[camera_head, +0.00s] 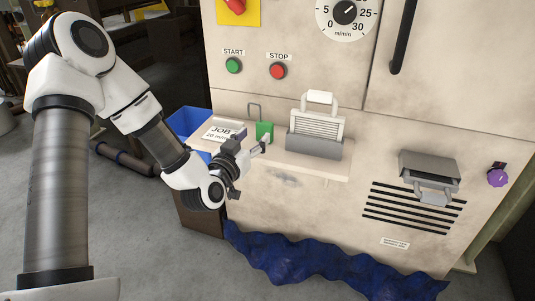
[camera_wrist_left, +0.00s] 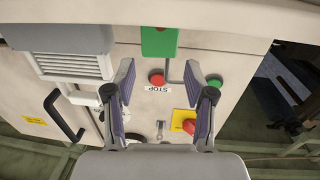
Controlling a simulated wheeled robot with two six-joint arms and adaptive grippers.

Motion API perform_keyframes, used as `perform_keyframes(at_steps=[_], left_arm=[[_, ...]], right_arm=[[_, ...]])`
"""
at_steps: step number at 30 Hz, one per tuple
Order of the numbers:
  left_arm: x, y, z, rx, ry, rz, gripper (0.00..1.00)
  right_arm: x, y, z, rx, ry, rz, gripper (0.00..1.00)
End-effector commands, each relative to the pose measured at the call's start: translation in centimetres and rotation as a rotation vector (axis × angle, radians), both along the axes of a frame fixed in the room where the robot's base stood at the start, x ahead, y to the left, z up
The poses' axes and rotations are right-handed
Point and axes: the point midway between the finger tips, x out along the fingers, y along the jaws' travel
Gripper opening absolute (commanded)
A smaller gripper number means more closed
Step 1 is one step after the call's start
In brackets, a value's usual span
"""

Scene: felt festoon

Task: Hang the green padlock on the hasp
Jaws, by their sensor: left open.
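The green padlock (camera_head: 264,132) stands on the narrow pale shelf, with a thin grey shackle (camera_head: 254,108) rising beside it. It also shows at the top of the left wrist view (camera_wrist_left: 158,42), just beyond the space between the fingers. My left gripper (camera_head: 252,142) is in front of the padlock. In the left wrist view my left gripper (camera_wrist_left: 160,72) is open with nothing between its fingers. A small grey metal fitting (camera_wrist_left: 160,130) shows beside the yellow plate; I cannot tell if it is the hasp. My right gripper is not in view.
The shelf (camera_head: 308,164) also holds a JOB card (camera_head: 222,133) and a white slatted cartridge (camera_head: 320,122) in a grey holder. Green START (camera_head: 233,65) and red STOP (camera_head: 278,71) buttons are above. A blue bin (camera_head: 185,120) stands left; blue felt (camera_head: 320,270) lies below.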

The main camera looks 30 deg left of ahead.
Motion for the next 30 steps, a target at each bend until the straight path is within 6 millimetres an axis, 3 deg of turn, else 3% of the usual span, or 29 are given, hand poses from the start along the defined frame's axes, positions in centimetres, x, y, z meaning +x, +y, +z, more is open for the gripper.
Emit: perform_keyframes(at_steps=[12, 20, 24, 25, 30], left_arm=[[6.5, 0.7, 0.1, 0.004, 0.001, -0.001, 0.54], [7.2, 0.8, 0.2, 0.0, 0.003, -0.001, 0.54], [7.2, 0.8, 0.2, 0.0, 0.003, -0.001, 0.08], [7.2, 0.8, 0.2, 0.0, 0.003, -0.001, 0.02], [7.2, 0.8, 0.2, 0.0, 0.002, -0.001, 0.02]], right_arm=[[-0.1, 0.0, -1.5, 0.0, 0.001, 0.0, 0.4], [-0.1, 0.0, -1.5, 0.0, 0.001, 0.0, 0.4], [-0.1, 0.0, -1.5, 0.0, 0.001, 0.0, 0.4], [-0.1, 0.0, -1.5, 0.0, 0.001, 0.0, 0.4], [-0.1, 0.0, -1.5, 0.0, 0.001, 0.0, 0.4]])
